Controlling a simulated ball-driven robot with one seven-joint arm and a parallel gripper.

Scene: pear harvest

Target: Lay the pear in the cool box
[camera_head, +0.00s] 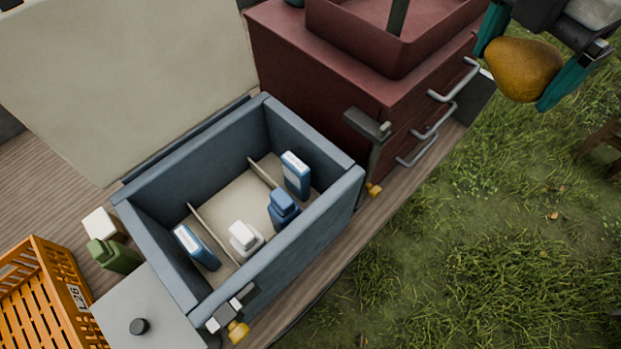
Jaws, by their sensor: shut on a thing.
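A brown-yellow pear (522,68) is held at the top right, above the grass. My gripper (524,72) is shut on it, with a teal finger on either side. The blue-grey cool box (300,262) stands open at the middle left, its inside in view. Thin dividers part its inside into compartments. Two blue-and-white packs (296,174) (196,247), a blue bottle (283,208) and a white bottle (245,238) are in it. The gripper and pear are up and to the right of the box, apart from it.
A dark red drawer chest (315,75) with metal handles and a tray (365,35) on top stands behind the box. An orange crate (42,300), a green can (114,256) and a grey lid-like surface (150,305) are at left. Grass (480,240) at right is mostly clear.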

